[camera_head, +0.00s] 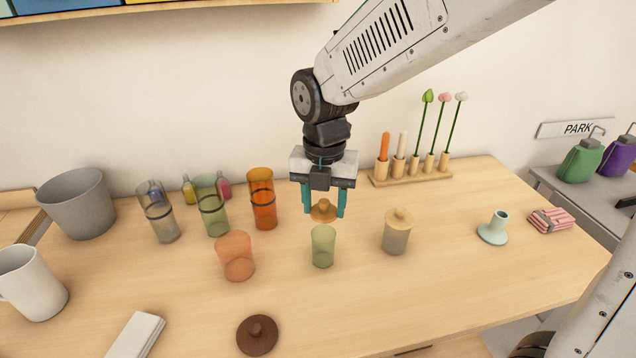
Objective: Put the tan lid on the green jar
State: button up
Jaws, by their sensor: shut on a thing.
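My gripper (324,211) points down over the table with its teal fingers shut on the tan lid (323,212). The lid is a round disc with a knob, held about level. The green jar (323,248) is a small translucent cup standing upright on the table. It has no lid on it. The lid is above the jar's rim in the picture, with a gap showing between them. I cannot tell from this one view whether the lid is straight over the jar or behind it.
A grey jar (396,236) with a tan lid stands right of the green jar. An orange cup (236,258) stands to its left. A brown lid (257,335) lies in front. Tall glasses, including an amber one (262,200), stand behind left. A flower rack (412,178) is at the back.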

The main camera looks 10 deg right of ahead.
jog(key=shift+w+f, duration=0.15)
jog(key=shift+f, duration=1.85)
jog(key=shift+f, duration=0.75)
dwell(1.2)
jog(key=o, duration=1)
jog(key=shift+r, duration=0.1)
notch_tip(320, 180, up, 8)
jog(key=shift+f, duration=0.15)
